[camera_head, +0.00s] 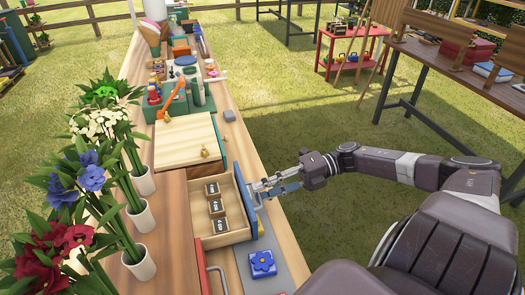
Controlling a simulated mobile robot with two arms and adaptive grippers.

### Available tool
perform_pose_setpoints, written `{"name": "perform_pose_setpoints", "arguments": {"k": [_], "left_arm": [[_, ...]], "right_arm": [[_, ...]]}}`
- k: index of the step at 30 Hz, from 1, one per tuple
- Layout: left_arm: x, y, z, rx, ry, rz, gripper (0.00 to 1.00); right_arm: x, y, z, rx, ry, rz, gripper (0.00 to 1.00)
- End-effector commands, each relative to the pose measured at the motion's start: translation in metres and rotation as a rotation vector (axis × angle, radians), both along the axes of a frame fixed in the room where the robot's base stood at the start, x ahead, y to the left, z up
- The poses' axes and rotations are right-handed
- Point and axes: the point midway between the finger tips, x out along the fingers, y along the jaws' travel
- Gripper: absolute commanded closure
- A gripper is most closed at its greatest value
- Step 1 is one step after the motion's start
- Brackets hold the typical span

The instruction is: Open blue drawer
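The blue drawer (243,192) stands pulled out from the wooden cabinet on the table, and its inside shows. Several small dark boxes with pale labels (215,206) lie in it in a row. My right gripper (260,191) is at the outer side of the blue front, at its handle. The fingers overlap the handle there, and I cannot tell whether they are closed on it. My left gripper is not in view.
A wooden board (184,139) lies on the cabinet top, with a small yellow knob. A blue flower-marked box (263,263) sits near the table's front edge. Potted flowers (92,180) line the left side. A red shelf (350,50) stands apart on the grass.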

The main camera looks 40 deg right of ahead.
Motion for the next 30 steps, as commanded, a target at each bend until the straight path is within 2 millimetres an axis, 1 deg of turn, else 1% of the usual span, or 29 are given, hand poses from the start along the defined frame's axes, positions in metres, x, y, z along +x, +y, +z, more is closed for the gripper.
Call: {"name": "perform_pose_setpoints", "arguments": {"k": [4,12,16,21,30], "left_arm": [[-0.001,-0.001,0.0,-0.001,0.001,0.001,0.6],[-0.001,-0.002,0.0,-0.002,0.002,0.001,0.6],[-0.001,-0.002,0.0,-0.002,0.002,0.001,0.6],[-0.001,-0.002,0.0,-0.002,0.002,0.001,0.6],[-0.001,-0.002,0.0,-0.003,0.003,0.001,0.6]], "right_arm": [[-0.01,-0.022,0.004,-0.003,0.004,-0.003,0.76],[-0.034,-0.073,0.016,-0.003,0.002,-0.003,0.76],[-0.043,-0.09,0.021,-0.001,0.0,-0.002,0.76],[-0.048,-0.1,0.024,-0.001,0.0,-0.001,0.76],[-0.049,-0.101,0.024,0.0,0.0,0.001,0.76]]}}
